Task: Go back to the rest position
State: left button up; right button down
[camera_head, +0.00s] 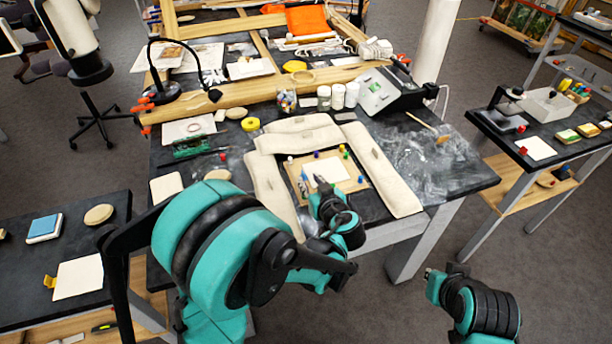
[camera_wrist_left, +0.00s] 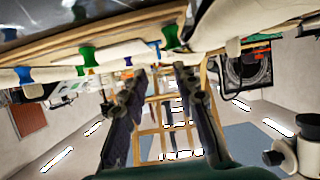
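My left arm comes in from the lower left of the head view and reaches over the front edge of the worktable. My left gripper (camera_head: 321,186) is small and partly hidden there, by the light board with a white sheet in the padded frame. In the left wrist view the two dark fingers of the left gripper (camera_wrist_left: 166,78) stand wide apart with nothing held between them. Part of my right arm (camera_head: 476,306) shows at the lower right of the head view, over the floor and clear of the table. I cannot make out its gripper.
The worktable (camera_head: 455,172) carries cream padded strips (camera_head: 382,170), a grey device (camera_head: 388,92), jars (camera_head: 338,96) and a black lamp (camera_head: 165,92). Side tables stand left (camera_head: 20,285) and right (camera_head: 490,122). Bare floor (camera_head: 560,270) lies at lower right.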

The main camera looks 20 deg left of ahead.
pick_arm(q)
jog(key=v, duration=0.6)
jog(key=shift+s+d, duration=0.1)
jog(key=shift+s, duration=0.1)
